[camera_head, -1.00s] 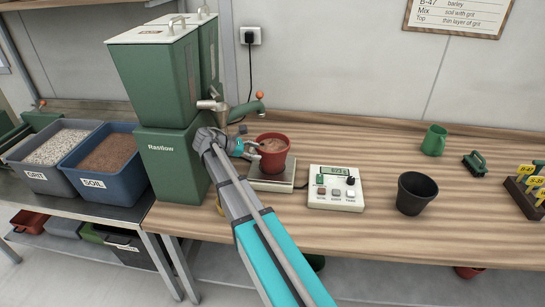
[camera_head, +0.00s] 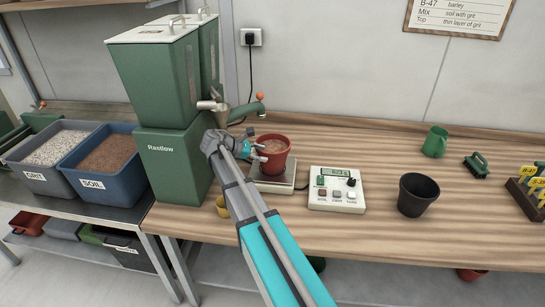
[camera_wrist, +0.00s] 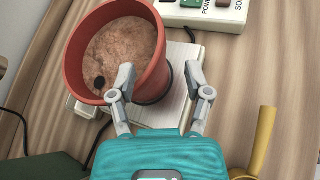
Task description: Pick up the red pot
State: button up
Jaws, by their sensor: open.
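The red pot (camera_head: 274,160), filled with brown soil, stands upright on the pale plate of the scale (camera_head: 273,186). In the wrist view the pot (camera_wrist: 75,68) fills the upper left, with a dark spot on its soil. My gripper (camera_head: 259,152) is at the pot's left side in the head view. In the wrist view my gripper (camera_wrist: 160,78) is open. Its left finger overlaps the pot's rim and its right finger is beyond the pot's lower wall. I cannot tell whether either finger touches the pot.
The scale's display box (camera_head: 336,189) is right of the pot, then a black empty pot (camera_head: 416,195). A green dispenser (camera_head: 172,165) with its spout is close on the left. A yellow object (camera_wrist: 263,140) is near my gripper.

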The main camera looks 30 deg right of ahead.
aim_at(268, 154)
jog(key=b+x, duration=0.1)
jog(key=x, duration=0.2)
jog(key=shift+w+d+f+b, duration=0.2)
jog(key=shift+d+f+b, duration=0.05)
jog(key=shift+f+b, duration=0.1)
jog(key=shift+s+d+f, duration=0.1)
jog(key=shift+d+f, duration=0.1)
jog(key=shift+d, duration=0.4)
